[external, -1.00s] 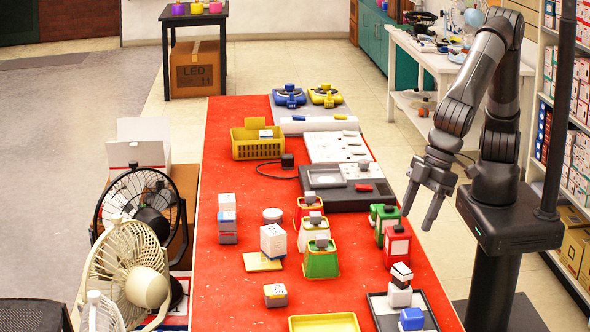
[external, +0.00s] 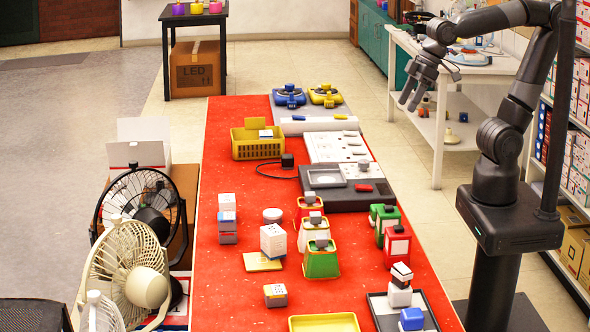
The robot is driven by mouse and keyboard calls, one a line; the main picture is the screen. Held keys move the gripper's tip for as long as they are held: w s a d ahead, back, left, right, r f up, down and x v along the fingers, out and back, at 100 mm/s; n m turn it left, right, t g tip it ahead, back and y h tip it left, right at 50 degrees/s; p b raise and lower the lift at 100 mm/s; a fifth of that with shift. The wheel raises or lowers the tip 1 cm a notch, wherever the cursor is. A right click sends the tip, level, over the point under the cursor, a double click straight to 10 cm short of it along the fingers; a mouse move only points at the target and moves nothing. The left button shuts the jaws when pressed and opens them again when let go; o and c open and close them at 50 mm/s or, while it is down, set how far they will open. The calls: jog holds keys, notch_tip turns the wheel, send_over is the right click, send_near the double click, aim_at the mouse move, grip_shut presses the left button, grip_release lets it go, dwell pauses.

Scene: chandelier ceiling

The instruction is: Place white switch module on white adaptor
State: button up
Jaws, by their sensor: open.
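My gripper (external: 409,102) is open and empty, raised high beside the right side of the red table, in front of the white workbench. A white tapered block (external: 312,237) with a grey piece on top stands mid-table between a red and a green one. A white block (external: 399,297) with a black-and-white piece (external: 401,272) on top stands in the grey tray at the front right. A white cube (external: 273,240) sits on a yellow plate. I cannot tell for sure which of these are the switch module and the adaptor. My gripper is apart from all of them.
The red table (external: 240,305) also holds red (external: 398,249) and green (external: 320,263) blocks, a yellow basket (external: 257,146), a black device (external: 348,196) and a blue block (external: 411,319). Fans (external: 128,265) stand along the left. The white workbench (external: 440,70) is behind my gripper.

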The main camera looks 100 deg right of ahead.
jog(key=s+d+f, duration=0.2)
jog(key=s+d, duration=0.2)
jog(key=s, duration=0.2)
jog(key=shift+d+m+h, duration=0.15)
jog(key=shift+m+h, duration=0.15)
jog(key=shift+h, duration=0.1)
dwell(0.8)
